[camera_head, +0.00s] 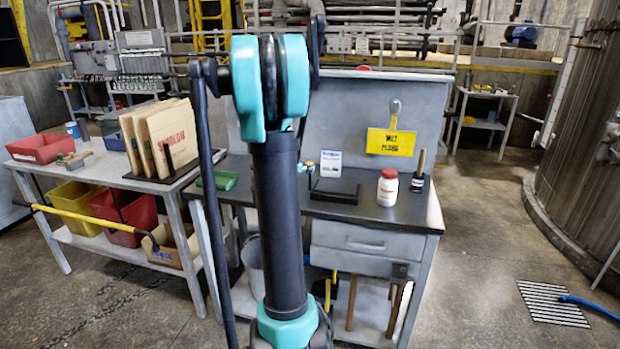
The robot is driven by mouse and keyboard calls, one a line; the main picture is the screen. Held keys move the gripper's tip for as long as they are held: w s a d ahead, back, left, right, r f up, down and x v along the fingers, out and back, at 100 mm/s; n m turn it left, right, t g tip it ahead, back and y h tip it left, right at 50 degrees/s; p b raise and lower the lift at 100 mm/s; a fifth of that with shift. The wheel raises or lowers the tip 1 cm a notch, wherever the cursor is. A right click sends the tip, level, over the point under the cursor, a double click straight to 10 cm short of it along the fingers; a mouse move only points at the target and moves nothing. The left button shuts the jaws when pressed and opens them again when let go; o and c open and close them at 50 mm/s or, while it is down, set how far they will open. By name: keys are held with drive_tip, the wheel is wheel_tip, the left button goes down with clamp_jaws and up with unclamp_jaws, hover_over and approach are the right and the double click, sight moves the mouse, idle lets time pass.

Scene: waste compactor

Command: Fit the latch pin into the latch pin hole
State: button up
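No latch pin or latch pin hole can be made out with certainty in the head view. A small dark plate (400,270) sits at the right end of the grey drawer (362,238) under the workbench; I cannot tell whether it has a hole. My arm, dark with teal joints, rises through the middle of the picture and hides part of the bench. My gripper is not visible.
A side table (100,163) holds a red bin (40,148) and cardboard folders (160,138).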

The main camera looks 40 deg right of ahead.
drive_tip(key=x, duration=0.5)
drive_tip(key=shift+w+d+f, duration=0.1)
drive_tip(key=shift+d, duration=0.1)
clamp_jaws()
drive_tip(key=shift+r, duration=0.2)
